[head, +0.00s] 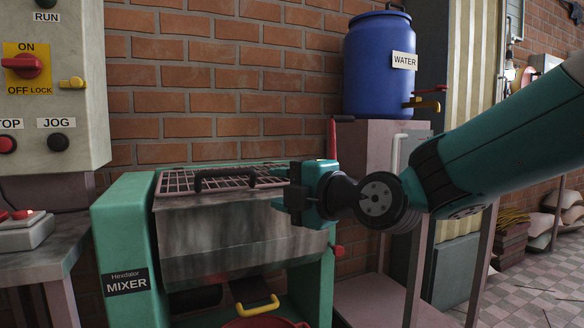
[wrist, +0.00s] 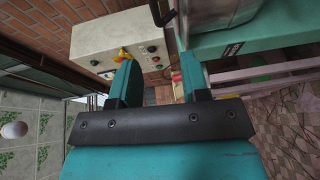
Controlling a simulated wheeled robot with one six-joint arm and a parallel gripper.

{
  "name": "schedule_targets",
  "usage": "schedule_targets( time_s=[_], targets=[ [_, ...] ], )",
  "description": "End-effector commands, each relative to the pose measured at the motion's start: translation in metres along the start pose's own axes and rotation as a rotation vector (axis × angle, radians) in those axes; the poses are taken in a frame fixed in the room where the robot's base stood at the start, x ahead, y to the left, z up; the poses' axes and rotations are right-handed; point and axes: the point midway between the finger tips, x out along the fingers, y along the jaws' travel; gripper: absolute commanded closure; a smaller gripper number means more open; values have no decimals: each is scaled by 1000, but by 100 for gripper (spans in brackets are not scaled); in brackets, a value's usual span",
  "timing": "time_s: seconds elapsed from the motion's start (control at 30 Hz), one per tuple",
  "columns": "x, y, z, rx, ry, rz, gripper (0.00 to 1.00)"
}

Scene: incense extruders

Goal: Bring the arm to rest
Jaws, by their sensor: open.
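My gripper (head: 279,189) is a teal and black parallel jaw on my teal arm, which reaches in from the right in the head view. It is in front of the mixer's (head: 124,230) upper right part, near the grate lid, pointing left. Whether it touches the mixer cannot be told. In the wrist view my gripper (wrist: 158,76) shows two teal fingers spread apart with nothing between them. The control box (wrist: 110,45) lies beyond the fingertips there.
The grey control box (head: 45,85) with its red ON/OFF switch (head: 24,66) hangs at left. The mixer has a grate lid (head: 225,178) with a black handle. A blue water barrel (head: 378,70) stands on a stand behind my arm. A red tub (head: 265,322) sits below.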

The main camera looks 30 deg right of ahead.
Motion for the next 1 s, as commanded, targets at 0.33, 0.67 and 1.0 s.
schedule_targets(
  time_s=[0.33,0.67,1.0],
  targets=[
    [-18,-3,0,-2,1,0,58],
    [-18,-3,0,-1,1,0,58],
    [-20,-50,-54,359,137,-291,58]
  ],
)
